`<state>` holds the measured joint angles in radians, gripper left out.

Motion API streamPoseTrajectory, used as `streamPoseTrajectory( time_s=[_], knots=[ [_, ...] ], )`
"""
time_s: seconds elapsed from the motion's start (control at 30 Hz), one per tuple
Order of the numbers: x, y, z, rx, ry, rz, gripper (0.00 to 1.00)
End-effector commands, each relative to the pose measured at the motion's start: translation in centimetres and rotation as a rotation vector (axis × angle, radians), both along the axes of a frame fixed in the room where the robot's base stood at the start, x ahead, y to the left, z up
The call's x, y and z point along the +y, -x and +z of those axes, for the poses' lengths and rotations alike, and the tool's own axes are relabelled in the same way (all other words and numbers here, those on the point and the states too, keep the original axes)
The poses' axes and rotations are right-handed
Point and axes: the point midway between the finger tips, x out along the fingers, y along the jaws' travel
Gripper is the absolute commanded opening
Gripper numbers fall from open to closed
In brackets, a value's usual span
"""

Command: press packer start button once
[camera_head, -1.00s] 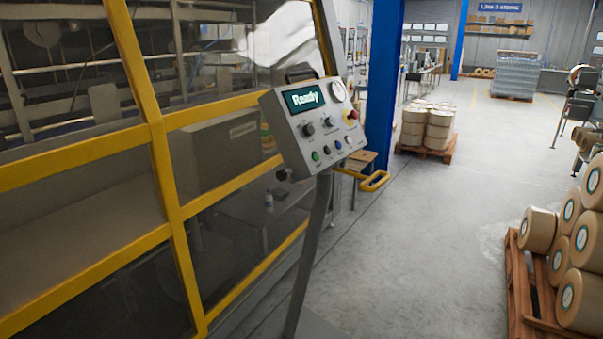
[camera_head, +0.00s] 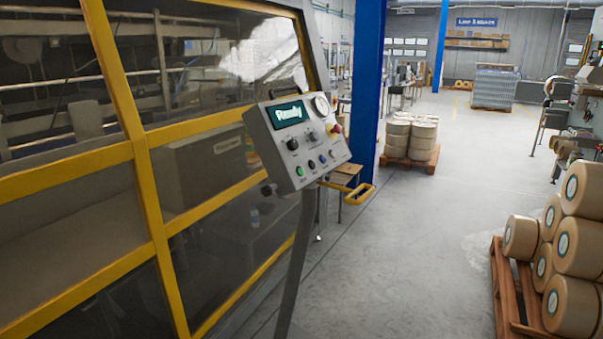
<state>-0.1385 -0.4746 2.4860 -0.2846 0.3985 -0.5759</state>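The packer's control panel (camera_head: 296,140) is a grey tilted box on a post, left of centre. Its screen (camera_head: 289,114) reads "Ready". A green button (camera_head: 299,171) sits at the lower left of the panel face, with blue, dark and white buttons to its right; their labels are too small to read. Two black knobs sit above them, and a red knob on a yellow base (camera_head: 336,129) is at the right edge. My gripper is not in view.
The yellow-framed packer enclosure (camera_head: 160,235) fills the left side. A yellow handle (camera_head: 360,195) juts out right of the post. A wooden pallet (camera_head: 507,300) with stacked rolls stands at lower right. The grey floor (camera_head: 400,260) between is clear.

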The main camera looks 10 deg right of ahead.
Motion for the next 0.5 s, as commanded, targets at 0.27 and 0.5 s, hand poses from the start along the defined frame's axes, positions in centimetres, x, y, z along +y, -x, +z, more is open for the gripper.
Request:
streamPoseTrajectory(
  time_s=[0.27, 0.5],
  knots=[
    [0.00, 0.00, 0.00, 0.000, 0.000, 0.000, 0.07],
    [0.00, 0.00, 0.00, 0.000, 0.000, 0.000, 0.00]
  ],
)
